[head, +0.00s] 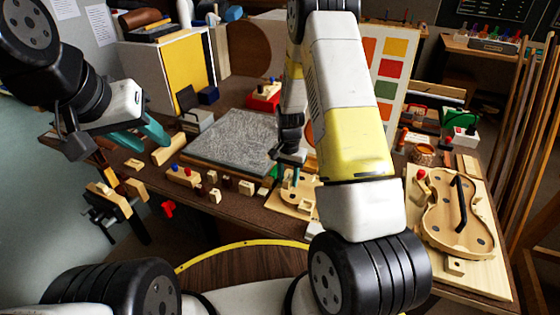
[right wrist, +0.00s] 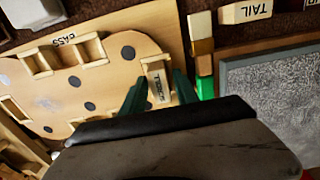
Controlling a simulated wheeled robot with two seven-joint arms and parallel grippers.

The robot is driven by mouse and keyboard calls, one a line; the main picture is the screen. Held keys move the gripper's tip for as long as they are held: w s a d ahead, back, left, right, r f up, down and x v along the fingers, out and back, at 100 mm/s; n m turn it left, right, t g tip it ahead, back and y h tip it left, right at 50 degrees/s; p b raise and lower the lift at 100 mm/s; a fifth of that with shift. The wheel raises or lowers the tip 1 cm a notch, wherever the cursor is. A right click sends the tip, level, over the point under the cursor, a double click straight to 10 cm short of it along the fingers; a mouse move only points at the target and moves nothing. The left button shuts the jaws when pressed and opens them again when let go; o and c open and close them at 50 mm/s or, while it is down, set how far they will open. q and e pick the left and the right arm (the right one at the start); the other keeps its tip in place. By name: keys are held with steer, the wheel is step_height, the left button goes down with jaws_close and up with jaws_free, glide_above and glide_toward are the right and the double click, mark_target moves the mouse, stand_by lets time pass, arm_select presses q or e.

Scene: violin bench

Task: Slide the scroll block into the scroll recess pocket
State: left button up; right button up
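The light wooden board with pockets (right wrist: 107,78) lies below my right gripper, and its near part shows in the head view (head: 302,203). My right gripper (right wrist: 160,75) has its green fingers apart, one on each side of a small pale labelled piece (right wrist: 157,68) at the board's edge. Narrow gaps seem to show beside that piece. Its rotated lettering is too small to read surely, so I cannot tell whether it is the scroll block. The scroll recess pocket cannot be told apart either. My left gripper (head: 138,136) is open and empty, raised over the bench's left side.
A TAIL block (right wrist: 245,11) and a block with a green end (right wrist: 204,86) lie beside the board. A grey textured slab (head: 235,140) is left of it. Several small blocks (head: 214,195) line the bench front. A violin body (head: 455,225) lies at right.

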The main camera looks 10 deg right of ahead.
mark_target(288, 177)
steer(key=shift+o, duration=0.5)
steer(key=shift+r, duration=0.35)
step_height(288, 177, up, 7)
steer(key=shift+r, duration=0.1)
stand_by(0.3)
steer(key=s+r+n+t+y, duration=0.1)
steer(key=s+r, duration=0.2)
steer(key=r, duration=0.4)
steer(key=s+a+r+n+t, duration=0.1)
steer(key=s+r, duration=0.2)
steer(key=r, duration=0.3)
steer(key=s+r+n+t+y, duration=0.1)
steer(key=s+r, duration=0.2)
steer(key=r, duration=0.4)
steer(key=s+r+n+t, duration=0.1)
steer(key=s+r+n, duration=0.1)
steer(key=s+r, duration=0.2)
steer(key=s+a+r+n+t, duration=0.1)
steer(key=s+r, duration=0.3)
steer(key=s, duration=0.7)
steer(key=shift+s+r+n+t, duration=0.15)
steer(key=shift+r+n+t, duration=0.25)
steer(key=shift+n+t, duration=0.25)
steer(key=shift+a, duration=0.1)
